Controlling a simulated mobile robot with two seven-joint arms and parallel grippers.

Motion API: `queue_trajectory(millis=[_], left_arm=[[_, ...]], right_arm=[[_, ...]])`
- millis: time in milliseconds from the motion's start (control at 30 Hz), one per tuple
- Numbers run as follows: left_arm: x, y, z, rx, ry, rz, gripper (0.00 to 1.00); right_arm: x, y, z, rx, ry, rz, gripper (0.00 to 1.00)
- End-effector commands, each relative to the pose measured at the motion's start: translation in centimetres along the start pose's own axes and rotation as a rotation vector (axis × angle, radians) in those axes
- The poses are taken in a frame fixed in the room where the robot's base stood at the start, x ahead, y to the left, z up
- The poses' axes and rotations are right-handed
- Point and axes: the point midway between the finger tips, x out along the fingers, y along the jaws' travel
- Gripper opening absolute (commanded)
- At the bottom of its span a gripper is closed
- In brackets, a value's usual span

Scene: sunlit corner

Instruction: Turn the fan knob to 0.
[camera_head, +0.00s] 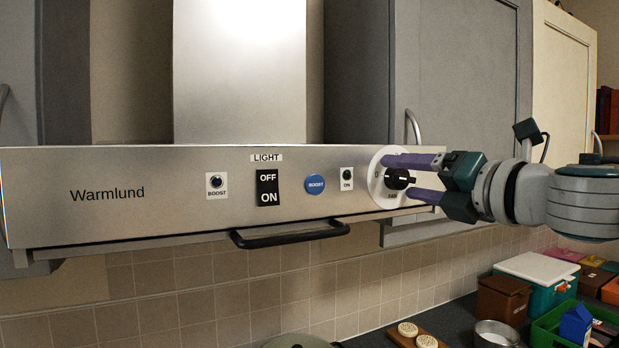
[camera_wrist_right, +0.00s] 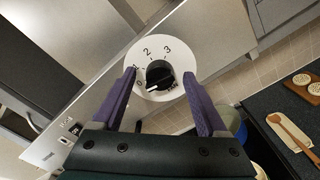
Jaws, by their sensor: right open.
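The fan knob (camera_head: 397,179) is black and sits on a round white dial plate (camera_head: 378,190) at the right end of the steel hood front. In the right wrist view the knob (camera_wrist_right: 158,72) shows up close, with 0, 1, 2 and 3 printed around it on the dial plate (camera_wrist_right: 150,51). A white mark on the knob lies at its lower-left edge, near the 0; its exact setting is hard to tell. My right gripper (camera_head: 396,176) is open, its purple fingers on either side of the knob with gaps showing in the wrist view. My left gripper is not in view.
The hood panel (camera_head: 120,220) also carries a light switch (camera_head: 267,188), a blue boost button (camera_head: 315,184) and small indicators. A black handle bar (camera_head: 290,235) juts out below. Cabinets stand behind. The counter at lower right holds boxes and a wooden board (camera_head: 415,338).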

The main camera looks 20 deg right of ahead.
Motion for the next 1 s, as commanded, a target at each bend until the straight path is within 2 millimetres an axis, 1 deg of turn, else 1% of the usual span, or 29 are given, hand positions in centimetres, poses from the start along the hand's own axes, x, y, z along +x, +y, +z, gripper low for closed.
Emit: queue_trajectory(millis=[133,267,333,400,500,600,700,800,833,867,1000], left_arm=[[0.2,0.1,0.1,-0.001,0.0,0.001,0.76],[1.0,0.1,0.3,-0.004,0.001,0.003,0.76],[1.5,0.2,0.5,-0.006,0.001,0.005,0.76],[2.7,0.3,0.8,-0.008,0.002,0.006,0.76],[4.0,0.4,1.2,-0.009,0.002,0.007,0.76],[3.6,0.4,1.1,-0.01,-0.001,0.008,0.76],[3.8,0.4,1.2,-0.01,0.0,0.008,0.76],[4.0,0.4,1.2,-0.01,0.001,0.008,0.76],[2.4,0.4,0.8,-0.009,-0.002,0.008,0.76],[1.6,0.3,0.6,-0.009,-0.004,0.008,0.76],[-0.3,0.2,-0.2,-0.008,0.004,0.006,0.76]], right_arm=[[-0.4,-0.2,-0.1,-0.001,0.0,-0.001,0.76],[-1.6,-0.4,-0.2,-0.002,0.001,-0.002,0.76],[-2.7,-0.3,-0.4,-0.006,0.005,-0.001,0.76],[-3.8,-0.8,-0.5,-0.007,0.001,-0.006,0.76],[-5.1,-0.6,-0.8,-0.01,0.007,-0.001,0.76],[-6.1,-0.8,0.1,-0.016,-0.001,-0.022,0.76],[-6.9,-0.6,0.1,-0.017,-0.001,-0.019,0.76],[-7.6,0.0,-0.4,-0.013,0.013,0.001,0.76],[-7.8,0.5,0.5,-0.006,0.005,-0.004,0.76],[-8.0,0.5,0.7,-0.003,0.002,-0.007,0.76],[-9.0,0.3,0.6,-0.003,-0.002,-0.008,0.76]])
